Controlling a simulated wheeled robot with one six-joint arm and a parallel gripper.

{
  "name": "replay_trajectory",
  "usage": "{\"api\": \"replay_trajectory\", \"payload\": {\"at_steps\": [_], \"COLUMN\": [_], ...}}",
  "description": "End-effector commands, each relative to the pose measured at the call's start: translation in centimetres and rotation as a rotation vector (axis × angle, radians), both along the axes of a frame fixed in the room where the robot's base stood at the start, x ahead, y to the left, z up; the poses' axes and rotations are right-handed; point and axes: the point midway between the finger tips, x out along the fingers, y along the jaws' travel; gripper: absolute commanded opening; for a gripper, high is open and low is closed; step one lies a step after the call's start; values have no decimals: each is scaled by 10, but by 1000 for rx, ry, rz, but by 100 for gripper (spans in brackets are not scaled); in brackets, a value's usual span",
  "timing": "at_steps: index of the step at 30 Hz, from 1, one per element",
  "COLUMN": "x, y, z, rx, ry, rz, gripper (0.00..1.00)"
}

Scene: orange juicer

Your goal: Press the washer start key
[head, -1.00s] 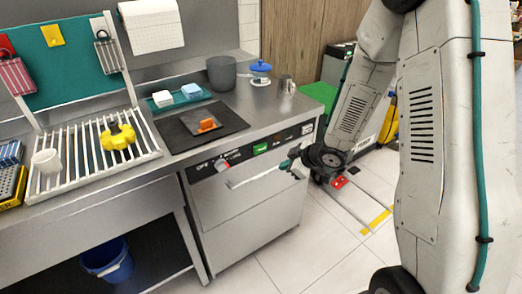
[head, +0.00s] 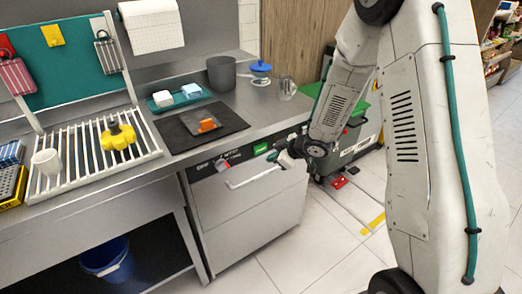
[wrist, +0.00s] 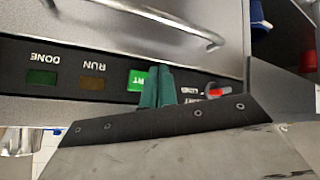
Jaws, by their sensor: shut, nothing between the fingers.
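The washer (head: 250,207) stands under the counter. Its start key (head: 260,149) is a bright green rectangle on the dark control strip. In the wrist view, which is upside down, the start key (wrist: 136,80) shows the letters "RT"; the fingers hide the rest. My gripper (head: 277,157) is just right of and slightly below the key in the head view. Its teal fingers (wrist: 160,70) are shut together and empty, overlapping the key's right side in the wrist view. I cannot tell whether they touch the panel.
RUN (wrist: 93,83) and DONE (wrist: 41,77) panels sit on the key's other side. The washer's bar handle (head: 252,178) juts out below the strip.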

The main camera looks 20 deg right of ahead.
Motion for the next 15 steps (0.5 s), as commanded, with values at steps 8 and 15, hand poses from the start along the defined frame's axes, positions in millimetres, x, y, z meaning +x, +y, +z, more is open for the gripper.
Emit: {"api": "replay_trajectory", "payload": {"at_steps": [8, 15], "x": [23, 26], "y": [8, 9], "z": [0, 0], "rx": [1, 1], "ry": [-1, 0], "rz": [0, -1], "gripper": [0, 0]}}
